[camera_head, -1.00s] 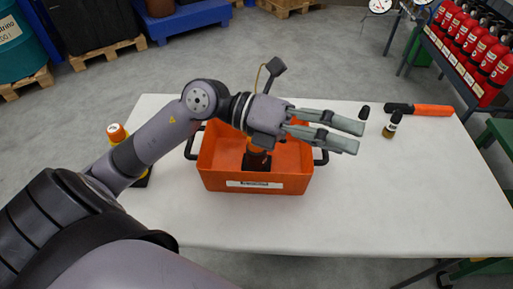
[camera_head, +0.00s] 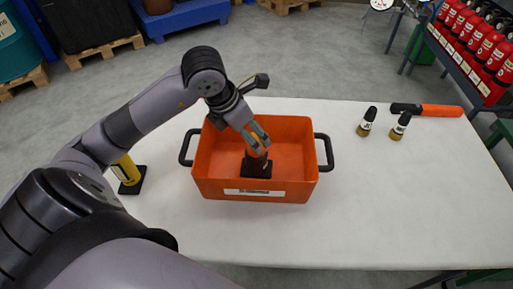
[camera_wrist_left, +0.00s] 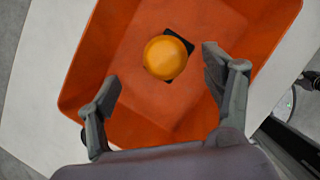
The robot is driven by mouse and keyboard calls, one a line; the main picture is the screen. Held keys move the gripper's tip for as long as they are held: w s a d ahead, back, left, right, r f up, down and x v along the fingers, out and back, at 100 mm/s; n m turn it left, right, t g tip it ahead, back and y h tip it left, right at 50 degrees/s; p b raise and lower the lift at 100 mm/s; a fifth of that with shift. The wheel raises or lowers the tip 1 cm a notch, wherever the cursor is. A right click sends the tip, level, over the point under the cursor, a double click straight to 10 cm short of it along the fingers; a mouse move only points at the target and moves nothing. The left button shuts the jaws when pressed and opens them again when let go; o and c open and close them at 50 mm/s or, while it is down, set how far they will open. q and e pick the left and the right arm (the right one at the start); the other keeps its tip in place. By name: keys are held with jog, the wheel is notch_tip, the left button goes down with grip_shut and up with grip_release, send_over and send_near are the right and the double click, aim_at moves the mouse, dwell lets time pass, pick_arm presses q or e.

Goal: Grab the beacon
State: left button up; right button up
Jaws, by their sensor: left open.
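A beacon (camera_head: 257,170) stands in the orange crate (camera_head: 215,180), its square black base on the crate floor. In the left wrist view its round amber top (camera_wrist_left: 166,57) shows from above, with a corner of the black base beside it. My left gripper (camera_head: 257,138) points down over the crate, just above the beacon, and partly hides its top. In the left wrist view the fingers (camera_wrist_left: 160,72) are spread, one on each side of the amber top, apart from it. A second, yellow-bodied unit (camera_head: 126,169) on a black base stands left of the crate, partly behind my arm.
The crate has black side handles and stands on a white table (camera_head: 400,200). The table's front right is clear. Red extinguishers (camera_head: 480,40) stand in a rack beyond.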

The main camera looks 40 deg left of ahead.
aim_at(257, 160)
pick_arm(q)
jog(key=x, duration=0.8)
jog(key=shift+s+d+f+p, duration=0.1)
jog(key=shift+d+f+p, duration=0.15)
jog(key=shift+d+p, duration=0.15)
jog(key=shift+w+f, duration=0.25)
jog(key=shift+f, duration=0.25)
jog(key=shift+c, duration=0.5)
jog(key=c, duration=1.5)
jog(key=shift+c, duration=0.2)
jog(key=shift+r, duration=0.15)
